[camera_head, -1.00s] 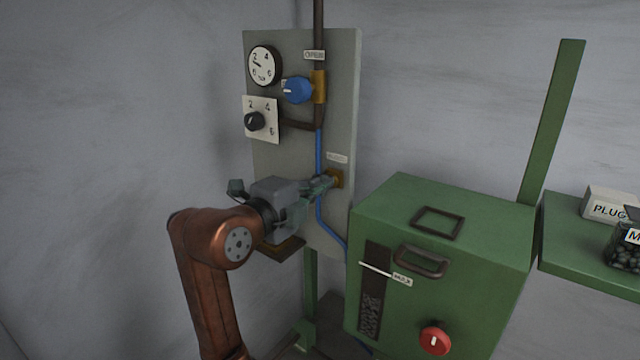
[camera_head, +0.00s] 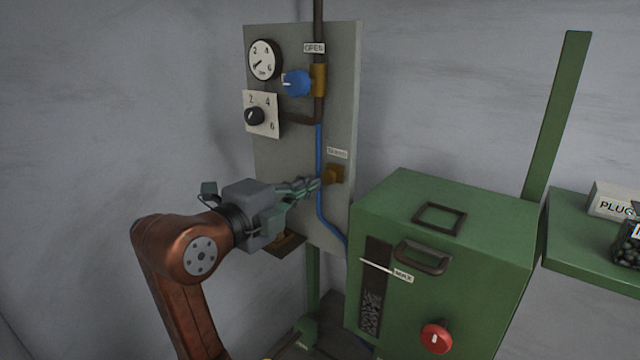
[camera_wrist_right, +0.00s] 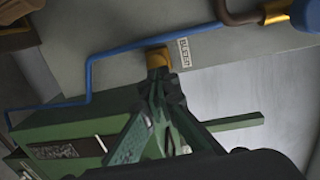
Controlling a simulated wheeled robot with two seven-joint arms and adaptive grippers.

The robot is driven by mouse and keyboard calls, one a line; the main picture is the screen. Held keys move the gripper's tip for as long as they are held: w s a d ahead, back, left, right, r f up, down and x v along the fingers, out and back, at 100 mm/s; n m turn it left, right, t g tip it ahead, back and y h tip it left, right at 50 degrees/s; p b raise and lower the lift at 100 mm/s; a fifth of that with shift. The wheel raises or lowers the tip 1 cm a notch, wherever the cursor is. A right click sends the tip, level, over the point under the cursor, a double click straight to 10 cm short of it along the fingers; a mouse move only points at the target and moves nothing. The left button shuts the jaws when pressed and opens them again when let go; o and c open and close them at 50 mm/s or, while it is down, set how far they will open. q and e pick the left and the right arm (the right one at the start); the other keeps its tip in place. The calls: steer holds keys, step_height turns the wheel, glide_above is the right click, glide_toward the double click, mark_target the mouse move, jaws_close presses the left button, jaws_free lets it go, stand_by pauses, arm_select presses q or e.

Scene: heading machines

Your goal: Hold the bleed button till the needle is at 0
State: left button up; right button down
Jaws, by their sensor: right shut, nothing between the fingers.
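The round white gauge (camera_head: 263,60) is at the top left of the grey panel, its needle pointing to the lower left. The number at the needle's tip is too small to read. The brass bleed fitting (camera_head: 336,174) sits lower on the panel under a small label (camera_head: 337,153); its button face is not clear. My right gripper (camera_head: 316,184) is shut and empty, its tips just left of the fitting and seemingly apart from it. In the right wrist view the tips (camera_wrist_right: 166,80) overlap the lower edge of the brass fitting (camera_wrist_right: 157,57). My left gripper is out of view.
A blue knob (camera_head: 297,83) on a brass valve and a black dial (camera_head: 255,116) are above on the panel. A blue hose (camera_head: 319,150) runs down past the fitting. A green machine box (camera_head: 450,215) with a red knob (camera_head: 436,338) stands close on the right.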

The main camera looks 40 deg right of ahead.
steer(key=b+v, duration=0.1)
steer(key=v, duration=0.7)
steer(key=shift+a+b, duration=0.4)
steer(key=shift+s+d, duration=0.1)
